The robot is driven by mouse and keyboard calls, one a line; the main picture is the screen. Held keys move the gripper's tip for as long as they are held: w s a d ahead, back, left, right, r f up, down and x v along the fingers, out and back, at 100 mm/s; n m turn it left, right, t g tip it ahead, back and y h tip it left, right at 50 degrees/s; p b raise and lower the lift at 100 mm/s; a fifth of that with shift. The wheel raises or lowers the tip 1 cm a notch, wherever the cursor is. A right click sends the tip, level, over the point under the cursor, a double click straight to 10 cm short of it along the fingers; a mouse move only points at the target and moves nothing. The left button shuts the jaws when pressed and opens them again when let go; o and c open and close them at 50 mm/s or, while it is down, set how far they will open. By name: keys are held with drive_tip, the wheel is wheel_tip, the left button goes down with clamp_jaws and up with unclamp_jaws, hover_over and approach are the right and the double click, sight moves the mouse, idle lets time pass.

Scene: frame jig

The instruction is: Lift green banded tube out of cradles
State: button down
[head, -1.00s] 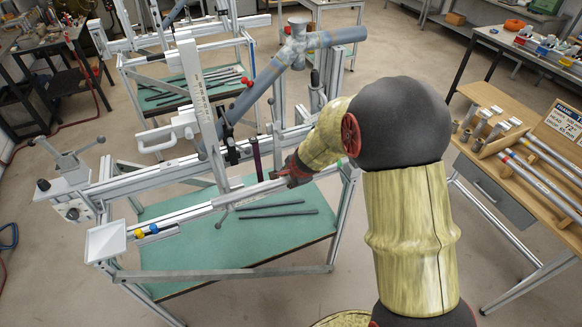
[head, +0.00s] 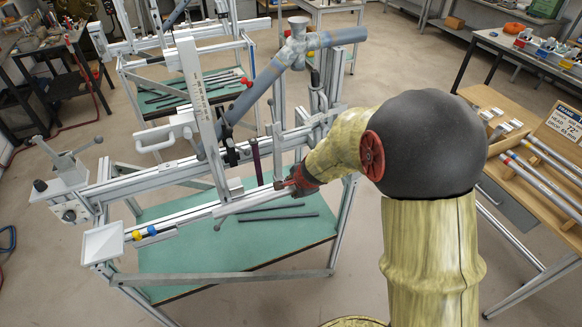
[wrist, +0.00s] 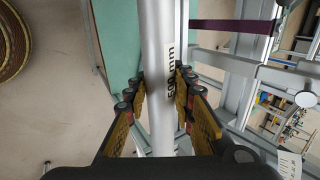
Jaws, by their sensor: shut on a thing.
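A round silver tube (wrist: 158,35) with a white label ending in "mm" runs lengthwise through the wrist view. No green band shows on the part I see, and its ends are out of that view. My gripper (wrist: 157,98) is shut on this tube, with yellow-padded fingers on both sides of it. In the head view my gripper (head: 284,186) is at the front rail of the frame jig (head: 180,212). The cradles cannot be made out, and I cannot tell whether the tube rests in them.
A dark purple upright (head: 256,162) and a tall pale plate (head: 198,95) stand close by on the jig. A green shelf (head: 215,248) with dark rods lies below. A wooden table (head: 510,130) with banded tubes is at the right.

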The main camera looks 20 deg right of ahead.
drive_tip(key=shift+r, duration=0.15)
drive_tip(key=shift+r+p, duration=4.85)
drive_tip(key=shift+r, duration=0.1)
drive_tip(key=s+r+p, duration=0.4)
drive_tip(key=s+r, duration=0.2)
drive_tip(key=s, duration=0.2)
drive_tip(key=shift+r, duration=0.4)
